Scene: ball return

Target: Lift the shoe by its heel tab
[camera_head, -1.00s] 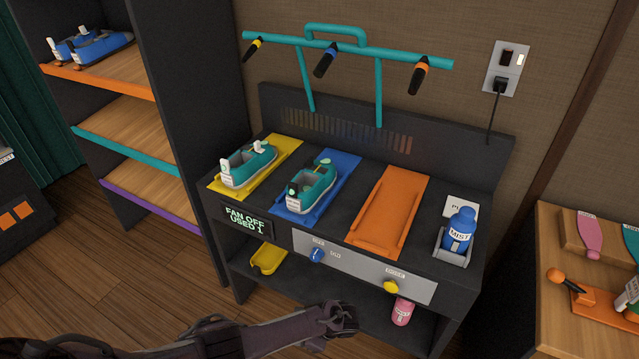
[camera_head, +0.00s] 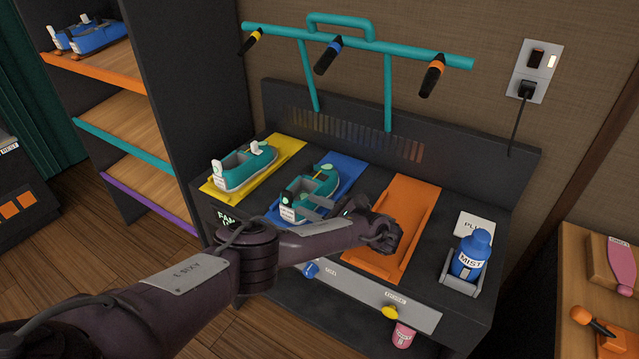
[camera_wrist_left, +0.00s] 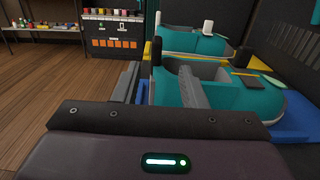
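My left gripper (camera_head: 309,208) is open at the heel, one finger on the outer side and one over the shoe opening. I cannot tell whether either finger touches. A second teal shoe (camera_head: 245,170) stands on the yellow mat, also visible in the wrist view (camera_wrist_left: 190,41). My right gripper is out of view.
The orange mat (camera_head: 407,215) is empty, under my left wrist. A blue mist bottle (camera_head: 471,256) stands right of it. A teal rack (camera_head: 365,44) with dark nozzles rises behind. Shelves with blue shoes (camera_head: 88,36) stand at left.

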